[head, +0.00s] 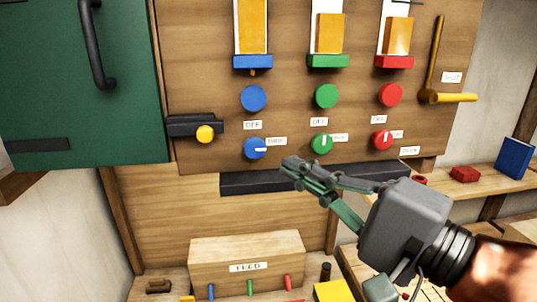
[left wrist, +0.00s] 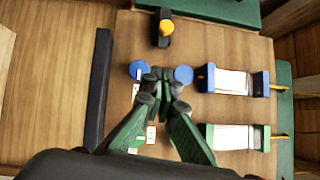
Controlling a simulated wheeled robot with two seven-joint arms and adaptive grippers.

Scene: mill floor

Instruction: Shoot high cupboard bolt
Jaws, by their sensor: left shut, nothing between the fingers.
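The green cupboard door (head: 80,90) is at the upper left of the head view, with a dark upright handle (head: 95,45). A black bolt (head: 180,124) with a yellow knob (head: 205,134) sits on the wooden panel beside the door's right edge. I cannot tell whether its end reaches the door. In the left wrist view the yellow knob (left wrist: 166,27) is at the top, ahead of the fingers. My left gripper (head: 292,166) is shut and empty, right of and below the bolt and apart from it. It shows in the left wrist view (left wrist: 160,76). My right gripper is not in view.
The wooden panel (head: 205,70) carries blue, green and red buttons, dials and slides. A yellow lever (head: 446,97) is at its right. A dark bar (head: 255,183) runs below the panel. A FEED box (head: 247,250) with small levers stands lower. A blue book (head: 515,158) is on the right shelf.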

